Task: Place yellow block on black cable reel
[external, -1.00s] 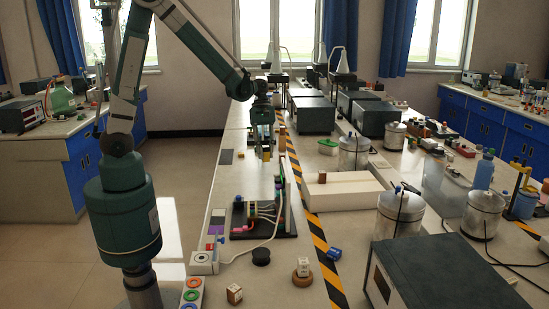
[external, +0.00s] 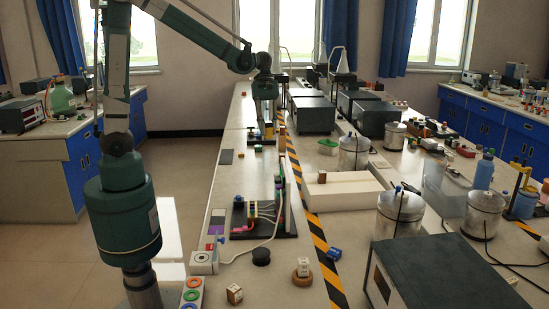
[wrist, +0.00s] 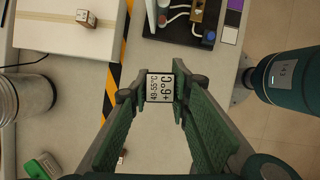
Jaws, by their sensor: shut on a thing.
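My gripper (wrist: 160,98) is shut on a small block (wrist: 160,87) with a white printed face, seen between the fingertips in the wrist view. The colour of the block's sides cannot be told there. In the external view my gripper (external: 266,132) is far along the bench, small, and pointing down; the held block is not clear. The black cable reel (external: 261,256) lies on the near part of the bench, in front of the wired board. Nothing rests on it. I cannot make out the reel in the wrist view.
A dark board with wires (external: 262,220) stands between my gripper and the reel. A wooden block (external: 234,294) and a round tan piece (external: 302,273) lie near the reel. A long white box (external: 345,193) is to the right, beyond the striped tape (external: 318,237).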

